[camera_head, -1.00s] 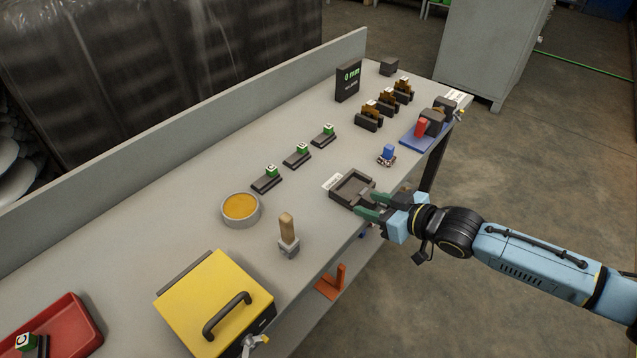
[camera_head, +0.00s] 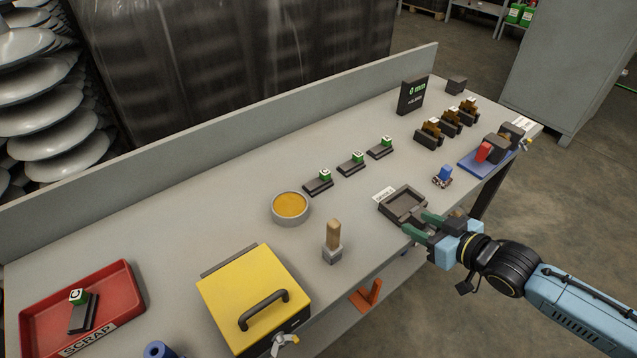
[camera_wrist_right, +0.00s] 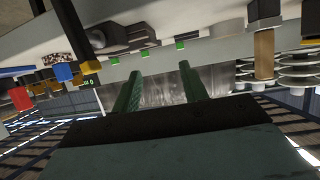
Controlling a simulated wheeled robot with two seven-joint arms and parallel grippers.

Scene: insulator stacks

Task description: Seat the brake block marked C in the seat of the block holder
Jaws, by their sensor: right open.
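A dark block with a green-and-white cube marked C (camera_head: 78,297) lies in the red scrap tray (camera_head: 127,282) at the left of the head view. Similar dark blocks with green-topped cubes (camera_head: 318,186) stand in a row mid-bench; their letters are too small to read. A blue-based fixture (camera_head: 472,164) with a dark body and red part stands at the far right end; I cannot tell if it is the block holder. My right gripper (camera_head: 418,226) is open and empty by the dark square tray (camera_head: 386,209). Its green fingers show in the wrist view (camera_wrist_right: 158,78). My left gripper is out of view.
A yellow box (camera_head: 248,287) with a handle, a wooden-handled tool (camera_head: 333,243) and a bowl of orange stuff (camera_head: 290,206) stand along the bench. A small blue-topped piece (camera_head: 443,177) and a 0 mm display (camera_head: 411,97) are further right. A raised edge (camera_head: 230,125) runs along the back.

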